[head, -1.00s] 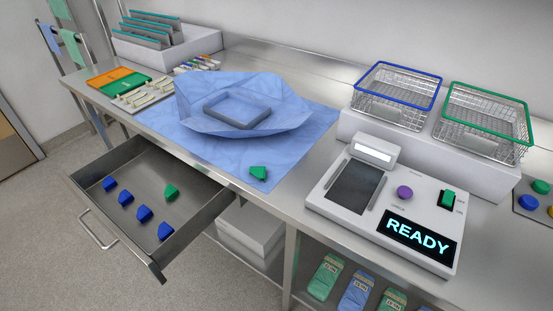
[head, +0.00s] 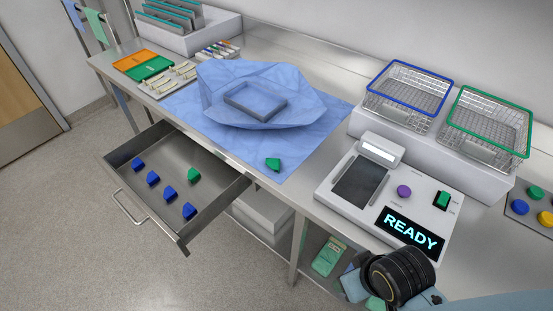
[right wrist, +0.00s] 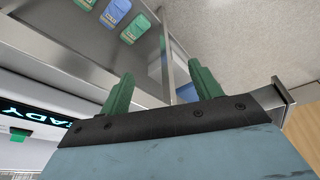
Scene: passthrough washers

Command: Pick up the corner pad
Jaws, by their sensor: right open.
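Small pad-like blocks are in view. A green one (head: 273,164) lies on the blue wrap sheet near its front edge. Another green one (head: 193,175) lies in the open drawer (head: 221,201), beside several blue ones such as this blue pad (head: 169,192). Which of them is the corner pad I cannot tell for certain. My right arm shows at the bottom right of the head view, its gripper fingers not visible there. In the right wrist view my right gripper (right wrist: 160,90) is open and empty, its two green fingers apart. My left gripper is not in view.
A grey tray frame (head: 256,101) sits on the blue wrap (head: 312,120). A white device with a READY display (head: 411,232) stands to the right. Blue-rimmed (head: 408,90) and green-rimmed (head: 487,121) wire baskets stand behind it. Packets lie on the shelf below.

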